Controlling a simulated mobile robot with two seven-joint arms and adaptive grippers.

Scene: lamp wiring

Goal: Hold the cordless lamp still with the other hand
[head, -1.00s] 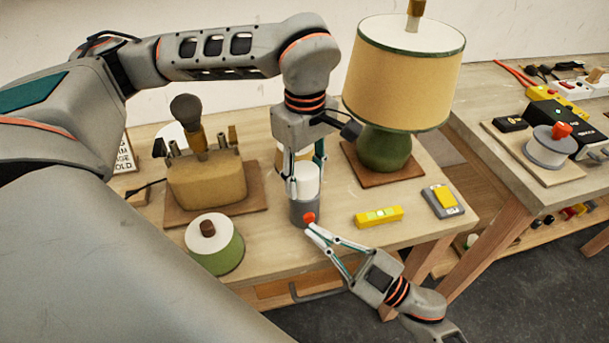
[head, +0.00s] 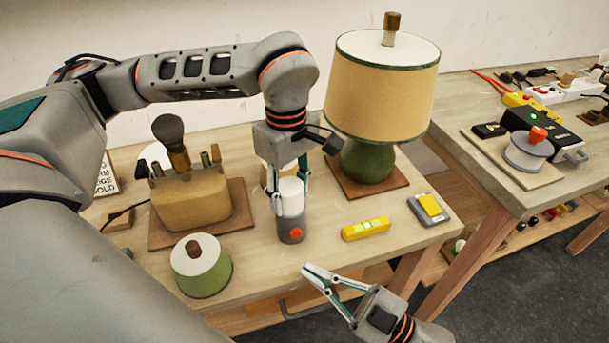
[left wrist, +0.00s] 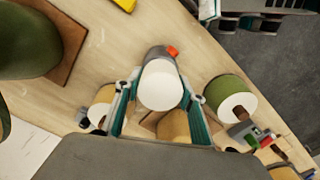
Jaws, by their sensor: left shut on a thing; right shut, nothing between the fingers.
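The cordless lamp, a small upright cylinder with a grey base (head: 290,228), a white top and a red button at its front, stands near the table's front edge. In the left wrist view its white top (left wrist: 160,86) lies between the fingers. My left gripper (head: 290,200) comes down from above and is shut on the lamp, one finger on each side. My right gripper (head: 307,271) is shut and empty, in front of the lamp and just off the table's front edge, apart from the red button.
A tall green lamp with a yellow shade (head: 380,88) stands behind right. A yellow level (head: 366,229) and a grey-yellow device (head: 429,207) lie to the right. A green-and-white lamp (head: 201,267) and a tan holder (head: 190,205) stand left. A second table (head: 500,195) is far right.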

